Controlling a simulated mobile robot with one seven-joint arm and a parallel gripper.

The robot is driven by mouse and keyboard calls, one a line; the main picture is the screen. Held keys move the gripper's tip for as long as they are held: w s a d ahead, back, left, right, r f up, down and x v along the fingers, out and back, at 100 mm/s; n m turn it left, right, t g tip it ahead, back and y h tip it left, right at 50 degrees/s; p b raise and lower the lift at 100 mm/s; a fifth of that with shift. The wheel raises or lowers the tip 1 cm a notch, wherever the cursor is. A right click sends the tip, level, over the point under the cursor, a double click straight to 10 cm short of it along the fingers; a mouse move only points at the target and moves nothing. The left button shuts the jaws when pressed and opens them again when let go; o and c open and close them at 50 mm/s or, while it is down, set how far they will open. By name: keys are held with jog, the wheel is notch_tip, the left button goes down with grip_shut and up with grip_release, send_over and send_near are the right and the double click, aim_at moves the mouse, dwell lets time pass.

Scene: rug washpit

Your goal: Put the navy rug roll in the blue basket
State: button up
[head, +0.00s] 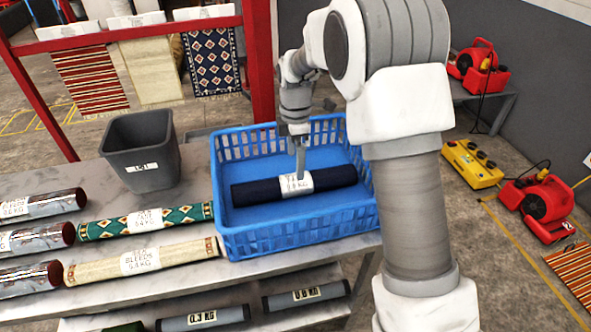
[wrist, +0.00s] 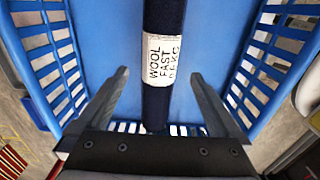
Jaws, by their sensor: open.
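The navy rug roll (head: 258,190) with a white label lies inside the blue basket (head: 300,238), flat across its floor. In the wrist view the roll (wrist: 163,108) runs up the middle, its label reading "WOOL FAST". The basket's blue floor and slatted walls (wrist: 50,60) surround it in that view. My gripper (wrist: 160,85) is open, with one finger on each side of the roll and a gap to both. In the head view my gripper (head: 300,160) is over the basket, above the roll's label. How far above the roll the fingertips are I cannot tell.
A grey bin (head: 142,155) stands left of the basket. A green patterned roll (head: 180,216) and a cream roll (head: 185,254) lie on the table, with several wrapped rolls (head: 30,240) at far left. A red rack (head: 262,60) stands behind.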

jog(key=s+d+r+m+t, duration=0.1)
jog(key=s+d+r+m, duration=0.2)
jog(key=s+r+m, duration=0.4)
jog(key=s+d+r+m+t, duration=0.2)
jog(key=s+d+r, duration=0.3)
jog(key=r, duration=0.5)
jog(key=s+d+m+t, duration=0.2)
jog(key=s+m, duration=0.9)
jog(key=s, duration=0.6)
jog(key=shift+s+d+r+t, duration=0.15)
jog(key=shift+d+r+t, duration=0.15)
jog(key=shift+d+r, duration=0.15)
